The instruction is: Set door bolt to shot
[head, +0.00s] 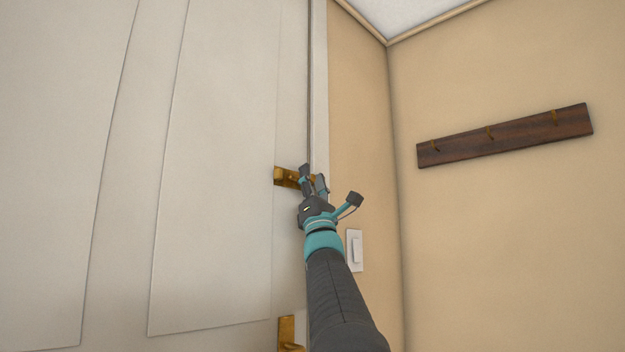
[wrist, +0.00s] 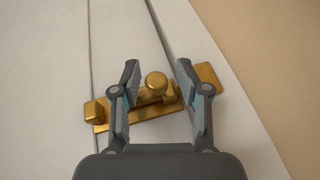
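The brass door bolt (head: 286,177) is mounted on the white door (head: 215,160) near its right edge. In the wrist view I see its plate (wrist: 128,120), an end block at its left, and a round knob (wrist: 156,83). A brass keeper (wrist: 209,75) sits to the right, past the door's edge. My gripper (head: 313,178) is at the bolt. In the wrist view my gripper (wrist: 158,70) is open, one finger on each side of the knob, with gaps visible. The right finger hides the space between bolt and keeper, so I cannot tell how far the bar reaches.
A brass door handle (head: 288,333) is below the bolt, partly behind my arm. A white light switch (head: 354,250) is on the tan wall to the right. A dark wooden hook rail (head: 505,136) hangs on the right-hand wall.

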